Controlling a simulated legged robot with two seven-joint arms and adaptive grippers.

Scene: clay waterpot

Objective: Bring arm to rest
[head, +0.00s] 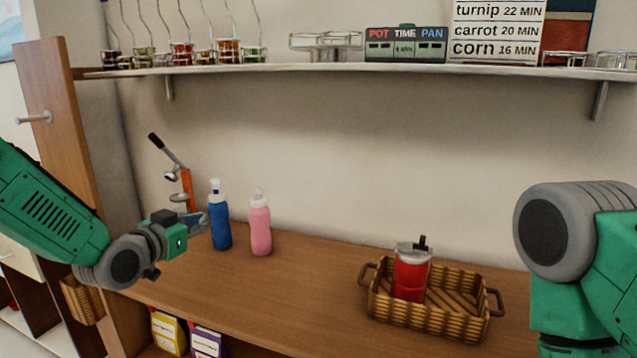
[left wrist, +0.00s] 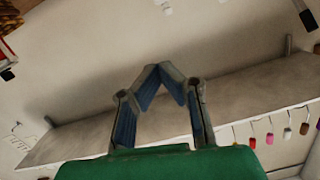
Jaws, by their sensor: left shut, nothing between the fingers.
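My left arm comes in from the left in the head view. Its gripper (head: 197,223) is shut and empty, in the air above the left part of the wooden counter (head: 270,298), just left of a blue bottle (head: 219,220) in the picture. I cannot tell whether it touches the bottle. In the left wrist view the blue-padded fingertips of the left gripper (left wrist: 161,78) meet with nothing between them. My right arm shows at the right edge of the head view, but its gripper is out of view.
A pink bottle (head: 260,225) stands right of the blue one. A lever press (head: 184,182) stands behind the left gripper. A wicker basket (head: 421,320) holds a red tumbler (head: 410,274). A wall shelf (head: 330,70) with jars runs above. The counter's middle is clear.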

